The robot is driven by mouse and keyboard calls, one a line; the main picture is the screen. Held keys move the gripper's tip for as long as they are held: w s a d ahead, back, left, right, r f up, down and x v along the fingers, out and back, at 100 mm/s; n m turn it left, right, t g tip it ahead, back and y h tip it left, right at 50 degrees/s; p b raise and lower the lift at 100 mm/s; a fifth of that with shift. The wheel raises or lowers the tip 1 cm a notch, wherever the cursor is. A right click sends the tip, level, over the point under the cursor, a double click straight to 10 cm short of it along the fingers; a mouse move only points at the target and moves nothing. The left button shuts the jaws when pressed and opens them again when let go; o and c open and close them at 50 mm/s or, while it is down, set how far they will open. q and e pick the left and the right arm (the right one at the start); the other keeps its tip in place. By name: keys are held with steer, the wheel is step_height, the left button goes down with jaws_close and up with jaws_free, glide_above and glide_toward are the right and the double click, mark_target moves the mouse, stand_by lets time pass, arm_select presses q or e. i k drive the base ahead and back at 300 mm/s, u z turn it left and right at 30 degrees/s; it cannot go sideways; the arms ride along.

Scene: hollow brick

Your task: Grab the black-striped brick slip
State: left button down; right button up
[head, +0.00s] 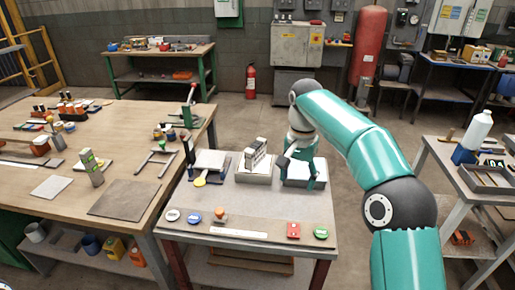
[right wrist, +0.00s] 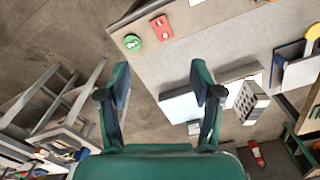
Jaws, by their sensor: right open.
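My right gripper (head: 298,173) is open and points down over a pale, low block or tray (head: 304,182) on the grey table. In the right wrist view its two fingers (right wrist: 160,90) stand wide apart with nothing between them; the pale block (right wrist: 182,107) lies beyond and beside the right finger. Left of it in the head view, a white upright piece with dark bars (head: 256,154) stands on a similar pale base (head: 254,176). It also shows in the right wrist view (right wrist: 251,103). It may be the black-striped brick slip; I cannot tell surely. My left gripper is out of view.
A crowded wooden table (head: 130,198) stands at left. A side table (head: 444,152) stands at right.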

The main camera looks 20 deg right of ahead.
mark_target(256, 153)
steer(key=i, duration=1.2)
steer(key=u, duration=0.05)
